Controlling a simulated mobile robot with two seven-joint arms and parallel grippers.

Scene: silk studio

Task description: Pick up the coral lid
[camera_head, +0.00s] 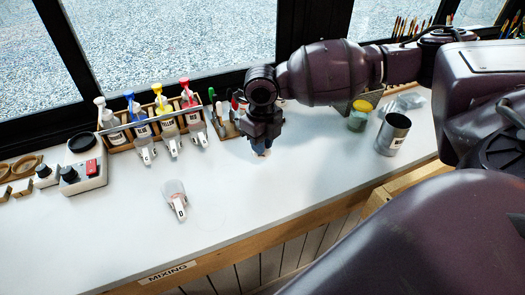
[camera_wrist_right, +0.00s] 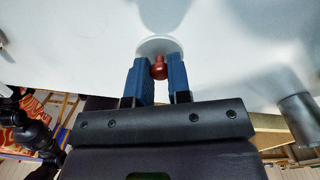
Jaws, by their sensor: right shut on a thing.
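My right gripper (camera_head: 261,143) reaches down over the white bench from the upper right in the head view. In the right wrist view, its blue fingers (camera_wrist_right: 160,80) are shut on the coral knob of the lid (camera_wrist_right: 159,68). A pale round disc (camera_wrist_right: 158,44) shows just beyond the knob; whether it is part of the lid I cannot tell. In the head view only a small pinkish bit shows below the fingertips, and the gripper hides the rest. Whether the lid touches the bench is unclear. My left gripper is not in view.
A wooden rack (camera_head: 150,127) of pump bottles stands left at the window. A clear scoop (camera_head: 175,197) lies at the front. A grey metal cup (camera_head: 393,134) and a yellow-lidded jar (camera_head: 359,116) stand to the right. The bench's middle front is clear.

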